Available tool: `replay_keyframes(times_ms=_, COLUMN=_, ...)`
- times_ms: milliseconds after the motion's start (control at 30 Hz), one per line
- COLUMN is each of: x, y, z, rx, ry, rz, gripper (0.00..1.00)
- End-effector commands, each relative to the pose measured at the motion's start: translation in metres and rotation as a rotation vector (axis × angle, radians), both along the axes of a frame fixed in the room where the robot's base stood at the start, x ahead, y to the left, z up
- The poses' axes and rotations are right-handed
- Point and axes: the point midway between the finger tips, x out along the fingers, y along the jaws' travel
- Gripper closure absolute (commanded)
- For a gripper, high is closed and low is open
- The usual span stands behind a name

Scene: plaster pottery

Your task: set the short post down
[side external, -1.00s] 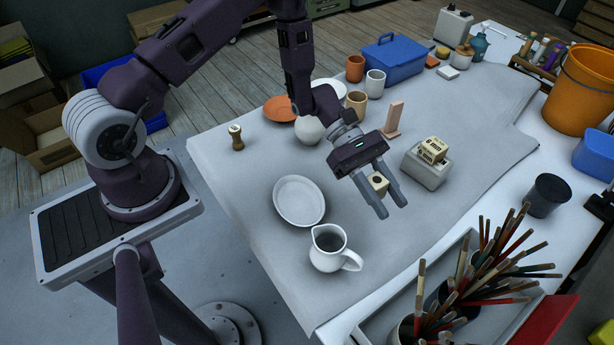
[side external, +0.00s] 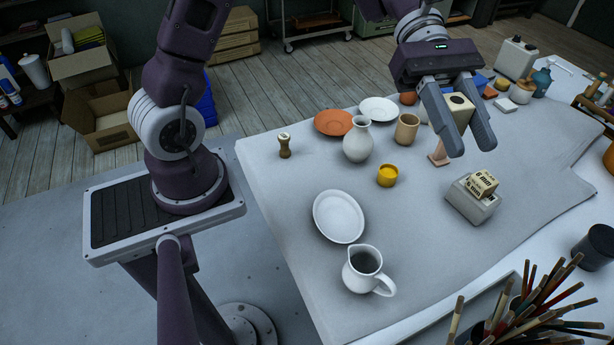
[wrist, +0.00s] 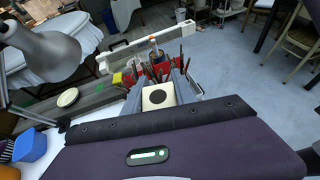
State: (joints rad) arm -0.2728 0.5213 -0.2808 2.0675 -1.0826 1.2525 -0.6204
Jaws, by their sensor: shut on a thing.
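My gripper (side external: 467,148) is shut on a cream, square-sided short post with a dark round hole in its end (side external: 457,108), held high above the table. The post also shows in the wrist view (wrist: 158,96), between the fingers, with its holed face towards the camera. Nothing touches it from below. The grey table covering (side external: 430,225) lies beneath. A light grey block (side external: 468,206) with small stamped "6 mm" wooden pieces (side external: 482,183) on it stands to the right, below the gripper.
A white vase (side external: 358,140), tan cup (side external: 407,129), orange plate (side external: 333,122) and yellow pot (side external: 387,176) stand left of the gripper. A white oval dish (side external: 338,217) and pitcher (side external: 364,270) are nearer. Brushes (side external: 535,310) crowd the front right. The cloth's middle is clear.

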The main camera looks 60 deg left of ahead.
Motion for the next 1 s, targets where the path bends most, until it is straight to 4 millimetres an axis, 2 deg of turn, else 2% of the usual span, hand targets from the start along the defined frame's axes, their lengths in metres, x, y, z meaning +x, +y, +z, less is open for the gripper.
replay_keyframes(times_ms=167, x=-0.039, y=0.005, z=-0.021, rx=-0.002, ry=0.004, rz=-0.211, gripper=1.0)
replay_keyframes(times_ms=267, x=-0.068, y=0.014, z=-0.036, rx=-0.003, ry=0.003, rz=-0.382, gripper=1.0)
replay_keyframes(times_ms=367, x=-0.098, y=0.031, z=-0.053, rx=-0.003, ry=0.005, rz=-0.594, gripper=1.0)
replay_keyframes(times_ms=467, x=-0.128, y=0.057, z=-0.069, rx=-0.003, ry=0.004, rz=-0.848, gripper=1.0)
replay_keyframes(times_ms=600, x=-0.162, y=0.111, z=-0.086, rx=-0.004, ry=0.005, rz=-1.283, gripper=1.0)
replay_keyframes(times_ms=733, x=-0.175, y=0.171, z=-0.09, rx=-0.004, ry=0.006, rz=-1.713, gripper=1.0)
replay_keyframes(times_ms=900, x=-0.166, y=0.246, z=-0.079, rx=-0.002, ry=0.004, rz=-2.239, gripper=1.0)
replay_keyframes(times_ms=1000, x=-0.151, y=0.279, z=-0.067, rx=-0.002, ry=0.003, rz=-2.492, gripper=1.0)
